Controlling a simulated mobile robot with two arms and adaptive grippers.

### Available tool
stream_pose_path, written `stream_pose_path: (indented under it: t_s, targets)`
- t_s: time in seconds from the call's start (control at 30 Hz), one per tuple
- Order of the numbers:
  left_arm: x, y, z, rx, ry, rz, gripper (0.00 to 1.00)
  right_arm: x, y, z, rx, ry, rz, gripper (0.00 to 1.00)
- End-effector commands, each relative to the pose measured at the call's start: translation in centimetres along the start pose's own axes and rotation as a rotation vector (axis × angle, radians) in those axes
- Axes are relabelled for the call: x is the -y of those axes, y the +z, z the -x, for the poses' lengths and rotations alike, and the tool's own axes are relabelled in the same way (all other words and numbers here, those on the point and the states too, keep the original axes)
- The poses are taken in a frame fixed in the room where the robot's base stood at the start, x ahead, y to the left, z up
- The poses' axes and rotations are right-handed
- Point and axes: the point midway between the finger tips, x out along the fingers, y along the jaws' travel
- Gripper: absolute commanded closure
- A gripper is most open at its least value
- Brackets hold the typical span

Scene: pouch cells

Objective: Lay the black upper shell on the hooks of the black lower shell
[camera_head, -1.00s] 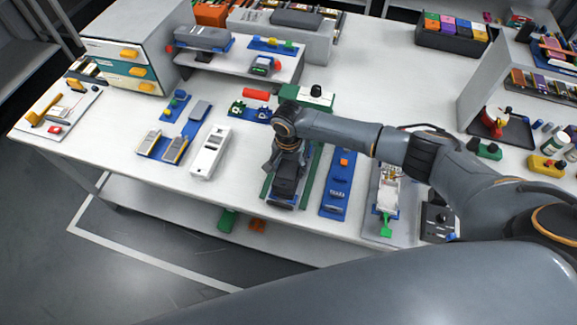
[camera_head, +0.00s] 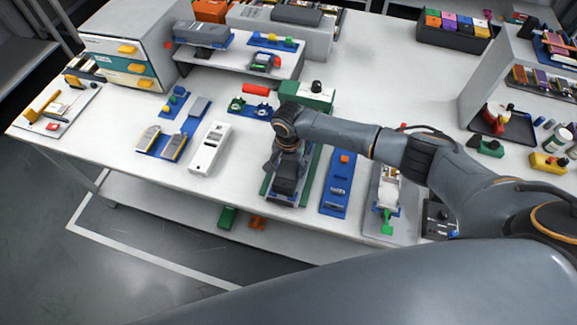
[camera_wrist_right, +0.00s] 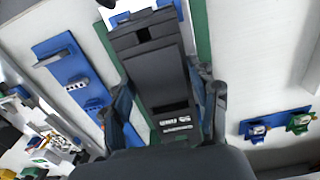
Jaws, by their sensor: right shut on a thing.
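My right gripper (camera_wrist_right: 165,108) has one finger on each side of a black shell (camera_wrist_right: 150,60) and is shut on it. In the wrist view the shell is a long black piece with a rectangular opening near its far end. In the head view the gripper (camera_head: 287,166) is over the green-railed fixture (camera_head: 309,178), and a black block (camera_head: 286,185) shows below it. Small pale details (camera_wrist_right: 175,123) show at the shell's near end. The lower shell cannot be told apart from the held piece, nor can I see any hooks or contact. My left gripper is not in view.
A blue fixture (camera_head: 336,184) stands just right of the green rails, and a white device (camera_head: 209,148) lies to the left. A green block (camera_head: 308,95) stands behind the gripper. The table's front edge is close in front. Some white table is free between fixtures.

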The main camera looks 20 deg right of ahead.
Motion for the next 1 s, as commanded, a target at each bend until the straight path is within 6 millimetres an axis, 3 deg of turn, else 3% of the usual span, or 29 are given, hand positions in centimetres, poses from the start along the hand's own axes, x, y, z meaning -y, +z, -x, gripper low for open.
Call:
stream_pose_path:
  t_s: [0.07,0.1,0.23,0.67,1.0]
  targets:
    - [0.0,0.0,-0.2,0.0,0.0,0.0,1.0,0.0,0.0,-0.3,0.0,0.0,0.0,0.73]
    - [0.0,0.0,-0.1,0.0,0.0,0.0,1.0,0.0,0.0,-0.3,0.0,-0.001,0.0,0.38]
    - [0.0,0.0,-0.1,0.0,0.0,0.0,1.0,0.0,0.0,-0.2,0.0,-0.001,0.0,0.14]
    - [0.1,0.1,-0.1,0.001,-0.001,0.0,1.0,0.1,0.0,0.5,0.0,-0.002,0.0,0.14]
    - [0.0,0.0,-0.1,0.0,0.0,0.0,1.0,0.1,-0.1,7.1,-0.001,-0.003,0.0,0.14]
